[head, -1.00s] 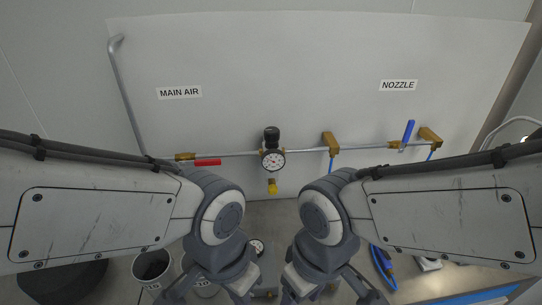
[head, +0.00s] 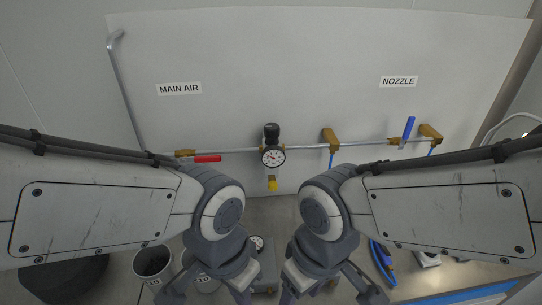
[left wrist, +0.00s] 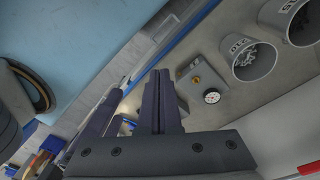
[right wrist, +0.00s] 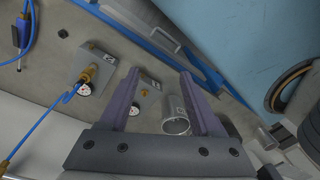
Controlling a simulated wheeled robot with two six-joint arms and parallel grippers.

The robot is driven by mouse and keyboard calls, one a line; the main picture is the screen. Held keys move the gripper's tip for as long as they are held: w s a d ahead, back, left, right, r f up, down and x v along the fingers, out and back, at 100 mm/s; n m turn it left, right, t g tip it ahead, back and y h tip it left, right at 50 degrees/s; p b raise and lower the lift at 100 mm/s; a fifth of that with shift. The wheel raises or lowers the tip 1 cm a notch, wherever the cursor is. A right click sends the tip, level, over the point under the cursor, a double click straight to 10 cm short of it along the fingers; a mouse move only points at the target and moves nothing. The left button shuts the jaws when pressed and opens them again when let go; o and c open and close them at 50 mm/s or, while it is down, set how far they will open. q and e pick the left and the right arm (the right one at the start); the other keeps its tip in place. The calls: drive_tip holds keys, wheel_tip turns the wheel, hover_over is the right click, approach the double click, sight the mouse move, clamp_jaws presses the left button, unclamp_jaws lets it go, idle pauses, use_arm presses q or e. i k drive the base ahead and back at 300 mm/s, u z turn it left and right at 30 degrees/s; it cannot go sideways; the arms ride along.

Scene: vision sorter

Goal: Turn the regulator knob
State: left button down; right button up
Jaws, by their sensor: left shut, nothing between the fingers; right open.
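The regulator (head: 272,146) hangs on the pipe at the middle of the wall panel in the head view. It has a black knob (head: 271,131) on top, a round white gauge (head: 273,157) in front and a yellow fitting below. My left gripper (left wrist: 160,75) is shut and empty, its fingers together in the left wrist view. My right gripper (right wrist: 160,74) is open and empty, its fingers apart in the right wrist view. Both grippers are low in front of the panel, well apart from the knob. The knob does not show clearly in either wrist view.
A red valve handle (head: 207,158) lies along the pipe under the MAIN AIR label. A blue handle (head: 409,127) stands upright under NOZZLE. Grey cups (head: 152,262) and a blue tool (head: 382,262) are on the bench. The space before the regulator is clear.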

sight(272, 130)
drive_tip(key=u, duration=0.5)
drive_tip(key=k, duration=1.1)
drive_tip(key=z, duration=0.55)
drive_tip(key=i, duration=0.8)
drive_tip(key=z, duration=0.8)
